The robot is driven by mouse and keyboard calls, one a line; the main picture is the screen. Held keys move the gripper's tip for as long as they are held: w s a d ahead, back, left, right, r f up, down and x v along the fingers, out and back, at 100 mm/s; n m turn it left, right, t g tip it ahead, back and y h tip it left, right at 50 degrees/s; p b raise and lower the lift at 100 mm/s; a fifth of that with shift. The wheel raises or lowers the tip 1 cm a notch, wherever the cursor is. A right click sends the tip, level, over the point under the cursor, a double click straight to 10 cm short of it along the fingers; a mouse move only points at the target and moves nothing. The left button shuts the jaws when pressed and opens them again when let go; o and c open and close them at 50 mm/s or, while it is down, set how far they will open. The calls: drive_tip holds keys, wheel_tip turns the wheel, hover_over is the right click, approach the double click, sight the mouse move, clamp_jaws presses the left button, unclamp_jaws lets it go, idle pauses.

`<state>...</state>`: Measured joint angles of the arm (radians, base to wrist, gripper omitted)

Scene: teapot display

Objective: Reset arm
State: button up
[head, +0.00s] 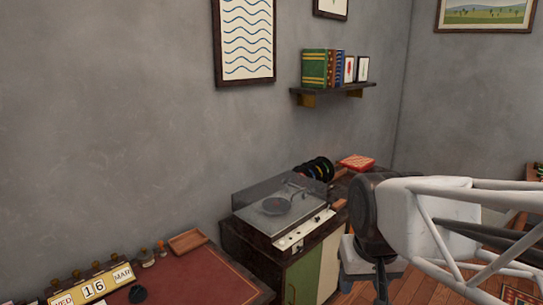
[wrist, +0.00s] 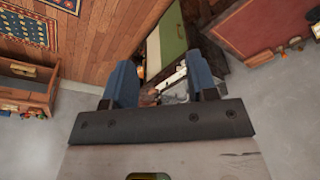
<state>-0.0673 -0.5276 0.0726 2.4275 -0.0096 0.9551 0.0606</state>
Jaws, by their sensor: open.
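My gripper (wrist: 162,76) shows in the wrist view with its two blue-grey fingers spread wide apart. It is open, and nothing is held between the fingers. Beyond the gap, the green-doored cabinet (wrist: 172,30) and part of its pale top equipment show at a distance. In the head view my white-framed arm reaches in from the right, in front of the floor and to the right of the cabinet (head: 301,281). The fingertips are not clearly visible there.
A record player (head: 278,207) with a clear lid stands on the cabinet. A red-topped desk (head: 190,276) with a calendar (head: 90,288) and a small tray (head: 187,242) is at lower left. A wall shelf (head: 335,91) holds books. Wooden furniture (wrist: 28,88) appears left in the wrist view.

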drive_tip(key=s+d+f, duration=0.2)
drive_tip(key=s+f, duration=0.1)
drive_tip(key=s, duration=0.3)
drive_tip(key=shift+d, duration=0.35)
idle(2.0)
